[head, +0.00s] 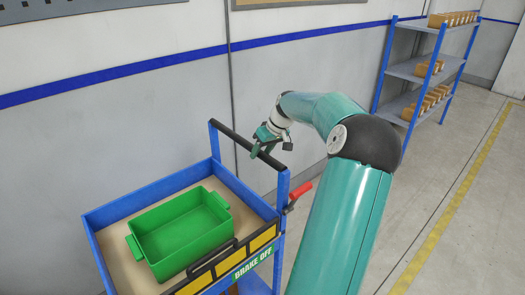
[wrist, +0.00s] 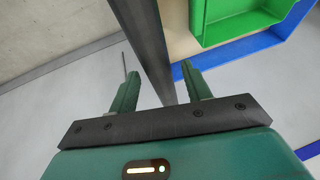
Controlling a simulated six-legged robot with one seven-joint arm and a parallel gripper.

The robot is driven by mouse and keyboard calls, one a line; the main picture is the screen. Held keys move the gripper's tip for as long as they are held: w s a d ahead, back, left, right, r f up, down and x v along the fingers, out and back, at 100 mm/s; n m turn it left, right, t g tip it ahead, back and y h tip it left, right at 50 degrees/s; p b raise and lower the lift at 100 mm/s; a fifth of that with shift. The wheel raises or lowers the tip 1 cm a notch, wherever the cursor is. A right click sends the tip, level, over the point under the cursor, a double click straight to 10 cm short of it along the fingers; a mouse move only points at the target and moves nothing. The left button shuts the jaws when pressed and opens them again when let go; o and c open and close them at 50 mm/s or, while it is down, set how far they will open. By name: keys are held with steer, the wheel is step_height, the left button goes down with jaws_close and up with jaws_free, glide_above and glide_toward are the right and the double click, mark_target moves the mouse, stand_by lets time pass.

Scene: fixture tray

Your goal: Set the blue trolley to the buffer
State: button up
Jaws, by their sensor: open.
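The blue trolley (head: 148,184) stands by the wall in the head view, with a wood-coloured top deck. Its black handle bar (head: 229,136) spans two blue posts. A red lever (head: 300,191) sticks out from the right post, and a label on the side reads BRAKE OFF. My gripper (head: 260,146) is at the right part of the bar. In the wrist view my gripper (wrist: 160,68) is open, and the dark bar (wrist: 144,38) runs between its two fingers. Whether the fingers touch the bar cannot be told. I cannot make out a buffer.
A green bin (head: 180,232) sits on the trolley deck. A blue shelf rack (head: 415,70) with cardboard boxes stands at the back right. The wall (head: 110,120) is close behind the trolley. Grey floor with a yellow line (head: 440,225) lies open to the right.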

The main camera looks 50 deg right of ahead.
steer(key=shift+c, duration=0.4)
jaws_close()
steer(key=w+a, duration=0.3)
steer(key=a, duration=1)
steer(key=w+a, duration=0.3)
steer(key=a, duration=1.1)
steer(key=shift+a, duration=0.3)
steer(key=shift+w+a, duration=0.1)
steer(key=shift+w, duration=0.05)
steer(key=shift+o, duration=0.4)
jaws_free()
steer(key=shift+a, duration=0.15)
steer(key=v, duration=1.4)
